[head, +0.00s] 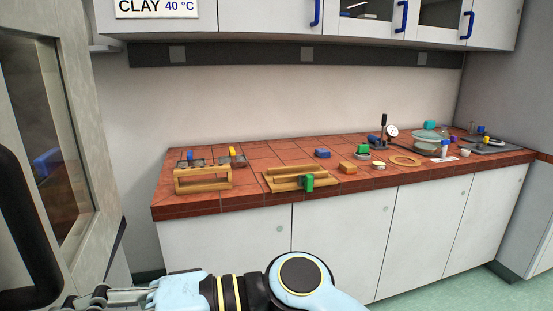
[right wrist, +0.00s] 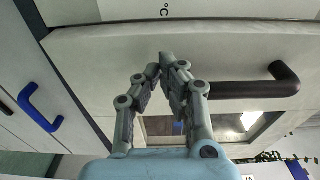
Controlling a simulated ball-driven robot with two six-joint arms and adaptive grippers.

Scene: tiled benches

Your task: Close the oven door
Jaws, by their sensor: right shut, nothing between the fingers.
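The oven door (head: 90,120) is a grey slab at the left of the head view, seen at a steep slant. It has a dark window (head: 40,130) and a thick black handle (head: 25,225) at the near left. The frames do not clearly show how far it stands open. In the right wrist view the door (right wrist: 110,50) fills the upper middle, with its black handle (right wrist: 250,89) to the right of the fingers. My right gripper (head: 75,301) is shut and empty, pointing left low by the door; its fingertips (right wrist: 166,62) overlap the door, contact unclear. My left gripper is out of view.
A red tiled bench (head: 225,200) runs along the back wall, with a wooden rack (head: 203,180), wooden blocks and small lab items on it. Wall cupboards (head: 260,16) with blue handles hang above. A sign (head: 155,8) reads CLAY 40 °C. Green floor (head: 450,290) shows at lower right.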

